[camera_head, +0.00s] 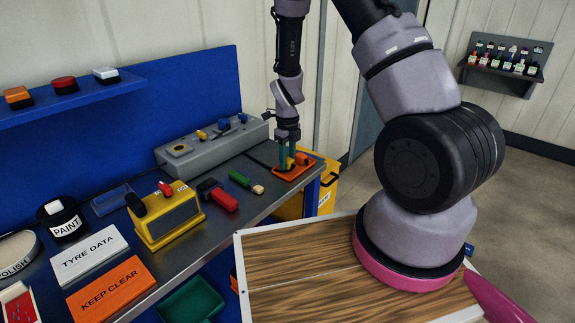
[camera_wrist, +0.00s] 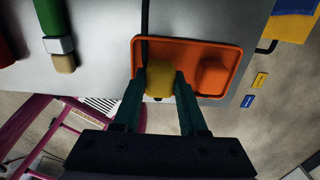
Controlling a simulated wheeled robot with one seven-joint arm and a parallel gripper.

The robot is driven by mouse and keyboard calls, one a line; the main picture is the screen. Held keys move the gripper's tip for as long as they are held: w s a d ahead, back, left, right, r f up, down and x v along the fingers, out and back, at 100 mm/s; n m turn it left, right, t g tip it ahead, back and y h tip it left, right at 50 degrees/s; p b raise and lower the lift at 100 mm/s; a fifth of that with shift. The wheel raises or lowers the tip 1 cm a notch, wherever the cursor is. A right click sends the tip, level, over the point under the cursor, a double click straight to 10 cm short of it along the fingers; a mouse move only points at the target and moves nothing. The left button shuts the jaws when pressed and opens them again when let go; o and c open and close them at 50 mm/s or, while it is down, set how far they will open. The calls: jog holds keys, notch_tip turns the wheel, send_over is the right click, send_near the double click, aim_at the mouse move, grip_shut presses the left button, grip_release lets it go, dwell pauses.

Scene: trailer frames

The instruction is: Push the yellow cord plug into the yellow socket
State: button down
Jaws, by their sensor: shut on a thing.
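My gripper (camera_head: 286,163) is low over an orange tray (camera_head: 296,174) at the right end of the bench. In the wrist view, its teal fingers (camera_wrist: 161,88) are shut on the yellow plug (camera_wrist: 160,79), which is within the tray's outline (camera_wrist: 190,42). A dark cord runs up from the plug. Whether the plug touches the tray floor I cannot tell. A grey sloped panel (camera_head: 230,142) stands at the back of the bench.
An orange plug (camera_head: 303,158) lies in the tray, right of the fingers. Yellow and blue pieces (camera_head: 201,134) stand on the panel. A green-handled tool (camera_head: 240,180), a red block (camera_head: 223,199) and a yellow case (camera_head: 166,219) are on the bench. The bench edge is near the tray.

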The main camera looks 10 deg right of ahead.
notch_tip(320, 180, up, 8)
jog(key=shift+r, duration=0.25)
jog(key=w+d+r+n, duration=0.4)
jog(key=r+n, duration=0.3)
jog(key=n, duration=0.5)
jog(key=w+d+r+n, duration=0.5)
jog(key=r+n, duration=0.3)
jog(key=n, duration=0.5)
jog(key=shift+w+d, duration=0.15)
jog(key=shift+w, duration=0.3)
